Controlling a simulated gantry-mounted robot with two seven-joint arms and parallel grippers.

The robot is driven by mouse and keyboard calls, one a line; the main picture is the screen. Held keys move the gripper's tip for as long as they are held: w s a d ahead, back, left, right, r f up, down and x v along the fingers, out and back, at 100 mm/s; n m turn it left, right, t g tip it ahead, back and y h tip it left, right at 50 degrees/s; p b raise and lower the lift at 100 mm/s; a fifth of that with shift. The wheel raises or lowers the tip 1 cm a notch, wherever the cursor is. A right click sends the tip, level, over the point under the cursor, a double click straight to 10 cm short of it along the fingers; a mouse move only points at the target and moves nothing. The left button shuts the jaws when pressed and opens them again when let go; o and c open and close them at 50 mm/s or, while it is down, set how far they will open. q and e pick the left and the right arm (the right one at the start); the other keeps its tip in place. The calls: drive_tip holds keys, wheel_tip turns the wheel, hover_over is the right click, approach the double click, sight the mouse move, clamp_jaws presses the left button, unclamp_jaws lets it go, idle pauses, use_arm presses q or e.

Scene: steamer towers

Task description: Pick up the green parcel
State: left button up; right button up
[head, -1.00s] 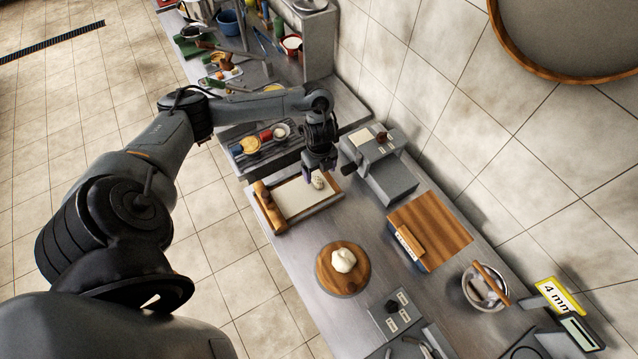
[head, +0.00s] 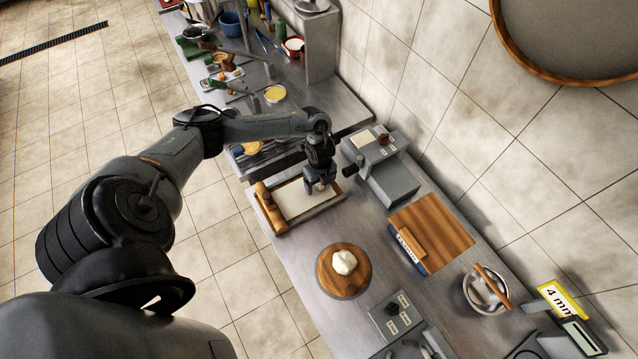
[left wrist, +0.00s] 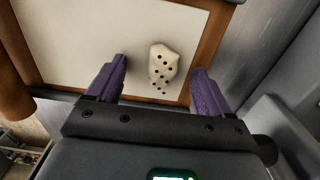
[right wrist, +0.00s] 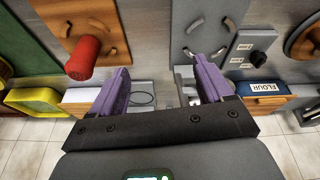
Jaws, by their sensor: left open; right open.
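My left gripper (head: 319,186) is open over the right part of a pale, wood-framed board (head: 297,200). In the left wrist view, a cream-white lump with black dots (left wrist: 162,68) lies on the board (left wrist: 85,45), ahead of and between the parted purple fingers (left wrist: 157,88), not gripped. It looks off-white, not green. In the head view the gripper hides it. I make out no clearly green parcel in any view. My right gripper (right wrist: 160,85) is open and empty over another part of the counter; it does not show in the head view.
A grey machine (head: 385,170) stands close right of the board. Nearer are a round wooden board (head: 330,283) with white dough (head: 344,262), a wood-topped box (head: 440,230) and a metal bowl (head: 474,296). A red cylinder (right wrist: 84,58) shows in the right wrist view.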

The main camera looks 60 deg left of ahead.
use_arm(q)
drive_tip(key=c, duration=1.1)
drive_tip(key=shift+r, duration=0.15)
